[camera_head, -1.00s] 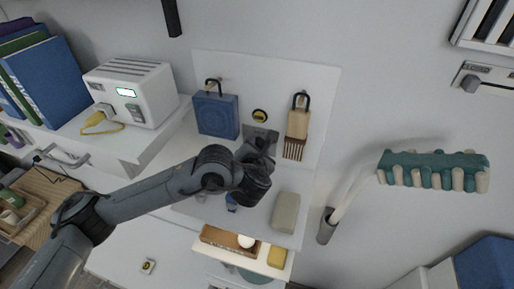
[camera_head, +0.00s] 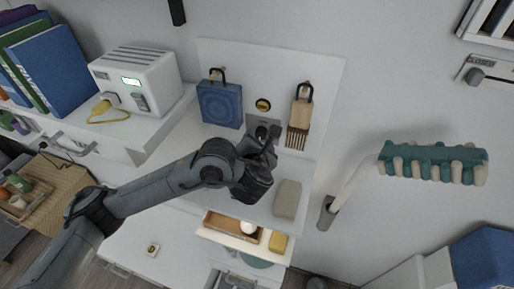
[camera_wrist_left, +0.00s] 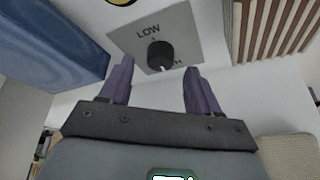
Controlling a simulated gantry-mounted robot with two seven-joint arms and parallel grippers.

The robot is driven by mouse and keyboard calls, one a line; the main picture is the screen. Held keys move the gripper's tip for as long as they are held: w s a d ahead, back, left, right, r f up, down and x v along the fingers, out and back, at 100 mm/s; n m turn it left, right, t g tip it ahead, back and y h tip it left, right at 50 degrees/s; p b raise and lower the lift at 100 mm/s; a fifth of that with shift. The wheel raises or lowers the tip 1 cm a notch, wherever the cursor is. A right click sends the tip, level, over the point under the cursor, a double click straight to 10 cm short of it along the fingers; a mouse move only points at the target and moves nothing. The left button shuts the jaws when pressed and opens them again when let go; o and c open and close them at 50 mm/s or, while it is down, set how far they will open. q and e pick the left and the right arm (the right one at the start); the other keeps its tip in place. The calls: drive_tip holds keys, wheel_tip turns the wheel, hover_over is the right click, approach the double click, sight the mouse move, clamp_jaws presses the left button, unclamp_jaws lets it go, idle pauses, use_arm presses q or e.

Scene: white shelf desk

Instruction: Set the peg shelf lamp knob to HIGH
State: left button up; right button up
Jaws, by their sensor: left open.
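The lamp knob (camera_wrist_left: 160,56) is a black round dial on a grey plate (camera_wrist_left: 192,32) in the left wrist view. LOW is printed above the knob; a label partly hidden at its lower right ends in H. A light mark shows near the knob's lower edge; I cannot tell the setting. In the head view the plate (camera_head: 256,121) shows behind my left gripper (camera_head: 268,131), which hides the knob. My left gripper (camera_wrist_left: 158,82) is open, its purple fingers at either side just below the knob in the wrist picture, apart from it. My right gripper is not in view.
A blue hanging block (camera_head: 220,104) is left of the plate and a wooden brush (camera_head: 300,115) right of it, both close. A beige block (camera_head: 288,199) lies on the shelf below. An open drawer (camera_head: 217,238) juts out underneath.

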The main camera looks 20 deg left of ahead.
use_arm(q)
drive_tip(key=p+v, duration=0.3)
drive_tip(key=v, duration=0.5)
drive_tip(key=shift+p, duration=0.3)
